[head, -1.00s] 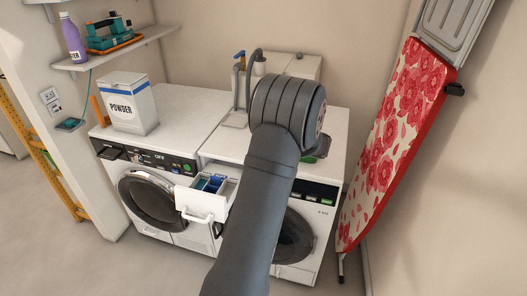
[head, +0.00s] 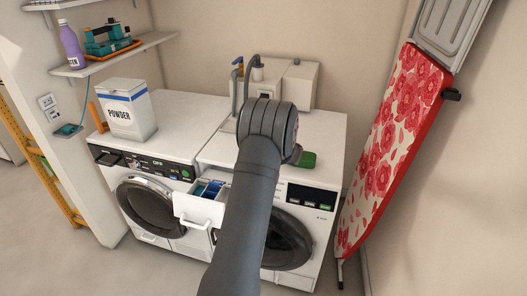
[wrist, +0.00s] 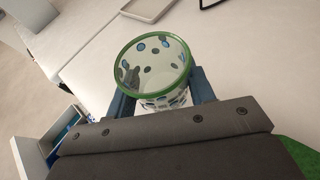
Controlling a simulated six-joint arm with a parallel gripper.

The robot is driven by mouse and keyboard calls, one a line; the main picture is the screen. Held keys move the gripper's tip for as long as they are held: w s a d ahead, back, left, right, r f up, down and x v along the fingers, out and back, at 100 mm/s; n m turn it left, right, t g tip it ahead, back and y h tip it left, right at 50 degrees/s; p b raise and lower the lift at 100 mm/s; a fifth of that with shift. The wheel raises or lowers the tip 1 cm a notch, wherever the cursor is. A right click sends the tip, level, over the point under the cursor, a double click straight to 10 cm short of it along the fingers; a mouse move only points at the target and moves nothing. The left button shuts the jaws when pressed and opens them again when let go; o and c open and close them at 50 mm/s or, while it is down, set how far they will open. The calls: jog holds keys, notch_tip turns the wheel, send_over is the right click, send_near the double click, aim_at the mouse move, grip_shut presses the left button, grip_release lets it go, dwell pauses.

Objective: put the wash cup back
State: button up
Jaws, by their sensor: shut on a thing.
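The wash cup (wrist: 152,68) shows in the wrist view as a clear cup with a green rim and dark and blue dots. It stands between the two fingers of my gripper (wrist: 162,92), which is shut on it. I look down into its mouth and see no contents. The white top of the machines lies below it; I cannot tell whether the cup touches it. In the head view my own arm hides the gripper and the cup. The open detergent drawer (head: 191,212) with blue compartments sticks out from the left washer (head: 150,205), and its edge also shows at lower left in the wrist view (wrist: 36,146).
A powder box (head: 127,112) stands on the left machine. A white unit with taps (head: 293,82) stands at the back. An ironing board (head: 395,140) leans at the right.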

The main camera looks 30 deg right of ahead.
jog(key=shift+f, duration=1.8)
jog(key=shift+f, duration=0.1)
jog(key=o, duration=1)
jog(key=v, duration=1.2)
jog(key=shift+s, duration=0.1)
